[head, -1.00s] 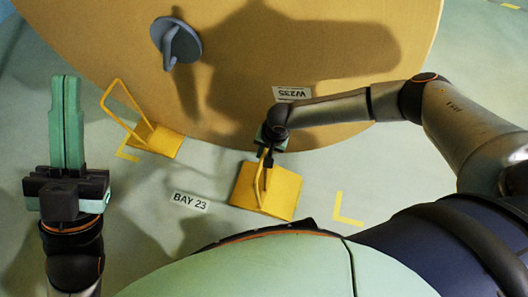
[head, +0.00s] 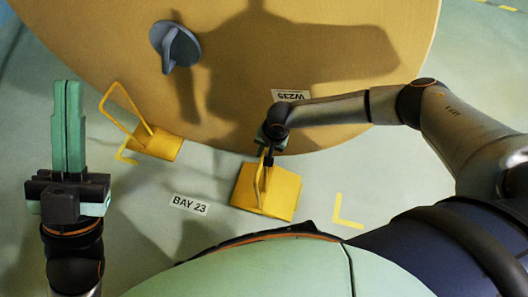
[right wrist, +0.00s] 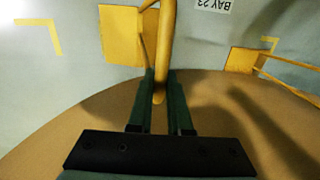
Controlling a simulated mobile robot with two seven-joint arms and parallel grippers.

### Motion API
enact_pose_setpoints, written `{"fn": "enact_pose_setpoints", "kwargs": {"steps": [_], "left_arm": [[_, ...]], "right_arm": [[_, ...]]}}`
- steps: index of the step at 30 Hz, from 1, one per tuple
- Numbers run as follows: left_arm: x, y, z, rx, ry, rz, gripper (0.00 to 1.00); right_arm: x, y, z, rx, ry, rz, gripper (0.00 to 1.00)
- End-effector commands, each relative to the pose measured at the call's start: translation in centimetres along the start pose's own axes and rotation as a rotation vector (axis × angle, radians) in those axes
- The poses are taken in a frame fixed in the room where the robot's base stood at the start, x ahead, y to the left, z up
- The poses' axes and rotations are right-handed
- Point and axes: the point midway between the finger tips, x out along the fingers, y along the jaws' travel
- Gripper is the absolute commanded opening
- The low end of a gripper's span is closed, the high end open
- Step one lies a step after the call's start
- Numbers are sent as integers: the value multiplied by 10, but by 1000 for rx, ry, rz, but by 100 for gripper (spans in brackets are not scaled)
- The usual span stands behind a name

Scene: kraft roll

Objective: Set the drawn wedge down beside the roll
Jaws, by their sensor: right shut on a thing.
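The big brown roll (head: 330,55) fills the top of the head view, with a grey hub (head: 175,46) on its face. The drawn wedge (head: 281,197), a yellow plate with a looped handle, is near the roll's lower edge; it also shows in the right wrist view (right wrist: 120,36). My right gripper (head: 267,158) is shut on its handle, and the fingers flank the yellow bar in the wrist view (right wrist: 160,90). I cannot tell whether the plate touches the floor. My left gripper (head: 67,85) points up at the left, its fingers together, empty.
A second yellow wedge (head: 161,146) sits against the roll's lower left edge, handle raised. Yellow corner marks (head: 340,212) and a BAY 23 label (head: 190,205) are on the pale green floor.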

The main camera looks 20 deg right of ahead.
Motion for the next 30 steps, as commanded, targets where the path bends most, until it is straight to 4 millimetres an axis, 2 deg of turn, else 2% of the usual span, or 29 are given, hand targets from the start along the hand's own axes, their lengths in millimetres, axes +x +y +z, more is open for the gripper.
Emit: {"fn": "enact_pose_setpoints", "kwargs": {"steps": [30], "left_arm": [[-4,2,2,0,5,-1,0]], "right_arm": [[11,1,-1,-2,3,-4,0]]}}
